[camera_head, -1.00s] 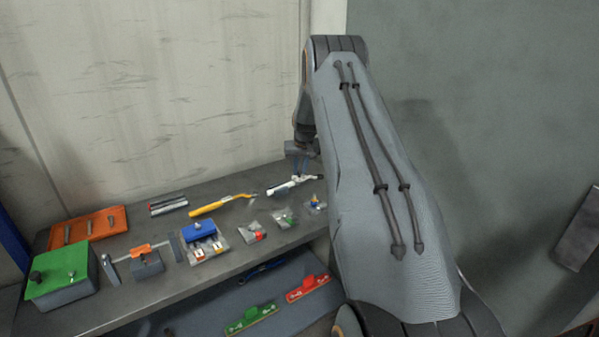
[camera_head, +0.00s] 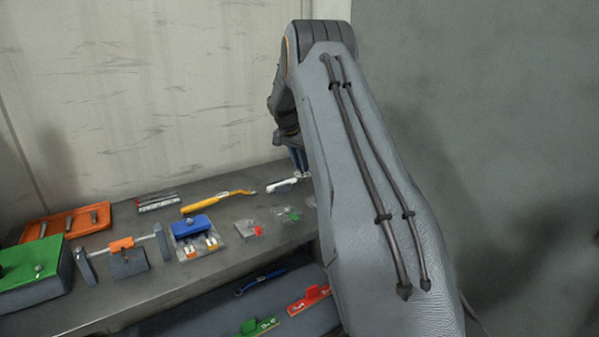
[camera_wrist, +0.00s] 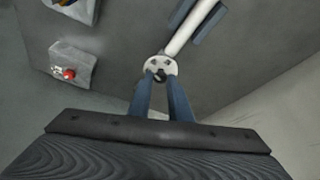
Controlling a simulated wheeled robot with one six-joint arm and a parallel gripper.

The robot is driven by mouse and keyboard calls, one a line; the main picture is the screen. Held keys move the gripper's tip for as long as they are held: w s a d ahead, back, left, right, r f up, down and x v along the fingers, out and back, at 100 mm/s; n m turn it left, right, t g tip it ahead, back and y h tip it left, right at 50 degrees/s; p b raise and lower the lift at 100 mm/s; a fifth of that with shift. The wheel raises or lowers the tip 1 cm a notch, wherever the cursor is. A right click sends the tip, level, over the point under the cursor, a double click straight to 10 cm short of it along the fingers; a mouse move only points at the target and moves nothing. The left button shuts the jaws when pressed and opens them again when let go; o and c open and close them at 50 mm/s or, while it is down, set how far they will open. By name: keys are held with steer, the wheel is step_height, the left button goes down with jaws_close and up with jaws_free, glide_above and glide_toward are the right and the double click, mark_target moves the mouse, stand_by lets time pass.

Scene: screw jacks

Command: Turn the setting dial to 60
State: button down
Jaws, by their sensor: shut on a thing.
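A white rod-shaped tool (camera_wrist: 195,25) with a round pale end disc (camera_wrist: 152,64) lies between dark blue-grey blocks (camera_wrist: 211,21) in the wrist view. The disc, with dark marks on its face, appears to be the setting dial; I cannot read any number. My gripper (camera_wrist: 162,78) has its two blue fingers at this disc, shut on a small dark part at its lower edge. In the head view the white tool (camera_head: 282,185) shows at the back of the bench, left of my blue fingers (camera_head: 300,162). My arm hides the rest of it.
The bench (camera_head: 150,285) also holds a yellow-handled tool (camera_head: 215,201), a blue block on a plate (camera_head: 190,226), an orange tray (camera_head: 65,224) and a green-topped box (camera_head: 30,263). A plate with a red knob (camera_wrist: 70,70) sits left in the wrist view. A wall stands close behind.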

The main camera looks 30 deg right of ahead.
mark_target(294, 179)
steer(key=shift+w+m+b, duration=0.1)
steer(key=shift+m+b, duration=0.4)
steer(key=c, duration=1.6)
jaws_free()
steer(key=shift+b+v, duration=0.6)
steer(key=shift+v, duration=3.35)
steer(key=shift+w+a, duration=0.1)
steer(key=shift+a, duration=0.05)
